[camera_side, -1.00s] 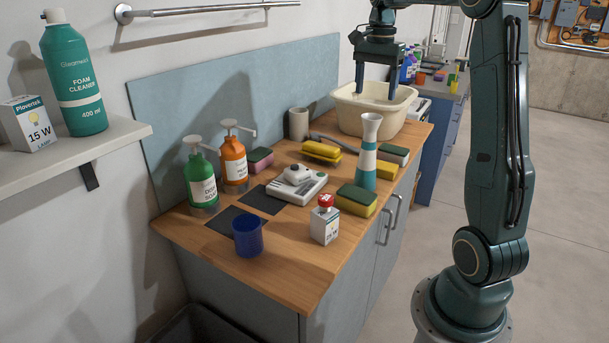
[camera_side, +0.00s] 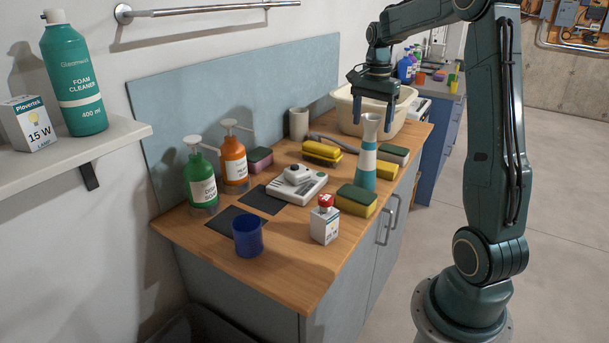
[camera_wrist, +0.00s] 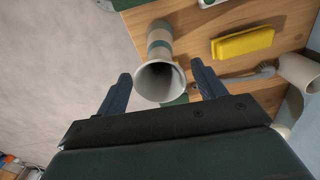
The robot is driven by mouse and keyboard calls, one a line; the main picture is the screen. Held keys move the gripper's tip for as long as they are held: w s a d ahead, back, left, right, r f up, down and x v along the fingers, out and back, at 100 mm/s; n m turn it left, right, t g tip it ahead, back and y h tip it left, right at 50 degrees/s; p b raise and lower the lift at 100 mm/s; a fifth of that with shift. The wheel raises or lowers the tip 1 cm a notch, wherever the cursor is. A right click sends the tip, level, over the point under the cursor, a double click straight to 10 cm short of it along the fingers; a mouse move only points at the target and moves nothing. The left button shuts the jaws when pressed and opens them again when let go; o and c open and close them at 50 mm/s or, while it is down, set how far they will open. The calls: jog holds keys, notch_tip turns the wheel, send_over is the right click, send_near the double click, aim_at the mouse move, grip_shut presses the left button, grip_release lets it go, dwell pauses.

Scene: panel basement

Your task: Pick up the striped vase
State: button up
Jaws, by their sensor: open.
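The striped vase (camera_side: 366,157), white and teal with a flared mouth, stands upright on the wooden counter near its front edge. My gripper (camera_side: 373,126) is open, with its fingers pointing down around the height of the vase's mouth. In the wrist view the vase (camera_wrist: 159,62) shows its open mouth between the two fingertips of my gripper (camera_wrist: 160,82), apart from both.
A cream basin (camera_side: 345,110) stands behind the vase.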

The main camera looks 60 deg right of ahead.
aim_at(370, 135)
jog(key=shift+a+f, duration=0.1)
jog(key=shift+f, duration=2.45)
jog(key=shift+c, duration=0.4)
jog(key=shift+r, duration=0.1)
grip_shut()
